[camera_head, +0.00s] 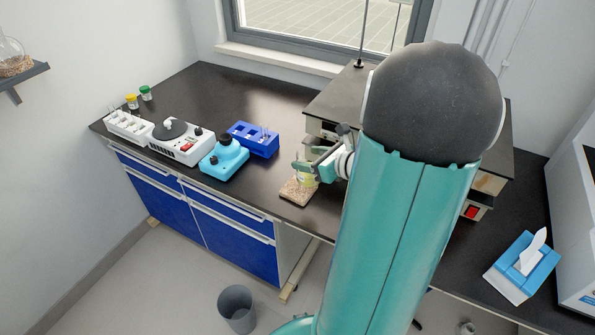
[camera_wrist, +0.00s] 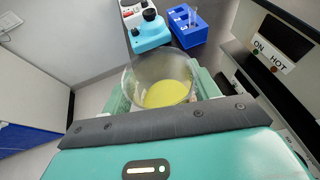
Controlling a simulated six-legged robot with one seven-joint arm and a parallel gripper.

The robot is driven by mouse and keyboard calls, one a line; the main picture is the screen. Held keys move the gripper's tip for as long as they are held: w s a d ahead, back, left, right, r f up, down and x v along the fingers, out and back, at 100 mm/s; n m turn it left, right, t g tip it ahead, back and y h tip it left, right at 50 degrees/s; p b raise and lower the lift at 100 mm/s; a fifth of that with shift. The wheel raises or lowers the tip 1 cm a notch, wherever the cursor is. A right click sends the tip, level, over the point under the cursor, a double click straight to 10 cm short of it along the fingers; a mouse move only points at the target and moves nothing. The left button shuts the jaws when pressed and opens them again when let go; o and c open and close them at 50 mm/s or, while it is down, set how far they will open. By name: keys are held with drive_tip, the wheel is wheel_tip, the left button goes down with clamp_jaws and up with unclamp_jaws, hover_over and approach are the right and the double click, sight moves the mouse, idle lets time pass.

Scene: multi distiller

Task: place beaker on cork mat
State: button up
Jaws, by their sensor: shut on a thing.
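The beaker (camera_head: 307,178) is clear glass with yellow liquid in it. My gripper (camera_head: 305,169) is shut on it, with green fingers on either side. In the wrist view the beaker (camera_wrist: 159,70) stands between the fingers of my gripper (camera_wrist: 162,88), and I look down into its open top. The cork mat (camera_head: 295,194) is a tan square near the front edge of the black bench, right below the beaker. The beaker looks roughly upright. I cannot tell whether its base touches the mat. The mat is hidden in the wrist view.
A blue tube rack (camera_head: 253,139), a turquoise device (camera_head: 224,158) and a white device with a round top (camera_head: 180,142) stand to the left. A hot plate (camera_wrist: 278,50) stands close on the right. A tissue box (camera_head: 522,266) lies on the right bench.

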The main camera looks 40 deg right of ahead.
drive_tip(key=shift+w+d+f, duration=0.25)
drive_tip(key=shift+w+f, duration=0.75)
drive_tip(key=shift+f, duration=0.55)
drive_tip(key=shift+w+d+f, duration=0.3)
drive_tip(key=shift+w+f, duration=0.65)
drive_tip(key=shift+f, duration=0.65)
drive_tip(key=shift+w+d+f, duration=0.25)
drive_tip(key=shift+w+f, duration=0.75)
drive_tip(key=shift+f, duration=0.55)
drive_tip(key=shift+f, duration=0.1)
drive_tip(key=o, duration=1.1)
